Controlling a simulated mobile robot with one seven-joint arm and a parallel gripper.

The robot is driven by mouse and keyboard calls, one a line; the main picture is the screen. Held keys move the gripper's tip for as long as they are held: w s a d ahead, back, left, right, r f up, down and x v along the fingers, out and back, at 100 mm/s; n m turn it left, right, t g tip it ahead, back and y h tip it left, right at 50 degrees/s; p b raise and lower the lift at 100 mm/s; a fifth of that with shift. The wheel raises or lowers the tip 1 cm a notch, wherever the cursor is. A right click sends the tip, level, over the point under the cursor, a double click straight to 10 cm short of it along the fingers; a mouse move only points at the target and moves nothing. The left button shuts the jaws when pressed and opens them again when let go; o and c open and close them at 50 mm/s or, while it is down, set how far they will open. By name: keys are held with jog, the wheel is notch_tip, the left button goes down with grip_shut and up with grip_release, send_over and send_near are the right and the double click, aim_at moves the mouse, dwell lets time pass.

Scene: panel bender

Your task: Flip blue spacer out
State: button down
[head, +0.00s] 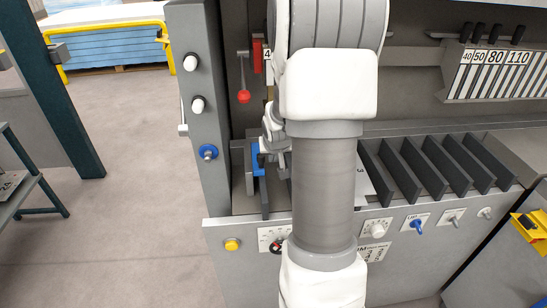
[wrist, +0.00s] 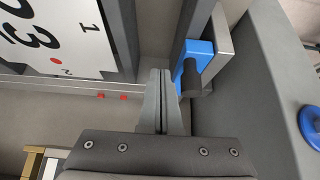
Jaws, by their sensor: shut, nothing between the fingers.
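The blue spacer (wrist: 196,52) is a small blue block with a dark peg on it, against a light grey metal block. In the wrist view it sits just right of my fingertips; I cannot tell whether they touch it. In the head view the blue spacer (head: 256,158) shows at the left end of the machine's slotted bay, partly covered by my wrist. My gripper (wrist: 160,74) is shut and empty, its two fingers together between dark upright plates. In the head view my arm hides the fingertips.
Dark slanted divider plates (head: 430,170) stand in a row to the right. A red-ball lever (head: 244,97) hangs above left. A blue knob (head: 208,152) sits on the left post. A numbered white plate (wrist: 55,38) lies left of my fingers. Open floor lies further left.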

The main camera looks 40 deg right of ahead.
aim_at(262, 167)
jog(key=shift+w+a+f+b, duration=0.1)
jog(key=shift+w+a+b, duration=0.3)
jog(key=shift+a+b, duration=0.4)
jog(key=shift+w+a+b, duration=0.4)
jog(key=shift+a+b, duration=0.2)
jog(key=shift+b, duration=0.25)
jog(key=shift+w+a+f+b, duration=0.1)
jog(key=shift+w+a+b, duration=0.1)
jog(key=shift+a+b, duration=0.45)
jog(key=shift+w+a+f+b, duration=0.1)
jog(key=shift+w+a+b, duration=0.1)
jog(key=shift+a+b, duration=0.4)
jog(key=a+b, duration=0.1)
jog(key=w+a+b, duration=0.2)
jog(key=shift+a+r, duration=0.15)
jog(key=shift+a, duration=0.15)
jog(key=shift+w+d+r+p, duration=0.1)
jog(key=shift+d+r+p, duration=0.05)
jog(key=shift+r+p, duration=0.6)
jog(key=shift+d+r+p, duration=0.2)
jog(key=shift+r+p, duration=0.3)
jog(key=shift+r, duration=0.5)
jog(key=shift+w+d+r+p, duration=0.1)
jog(key=shift+d+r+p, duration=0.05)
jog(key=shift+r+p, duration=0.6)
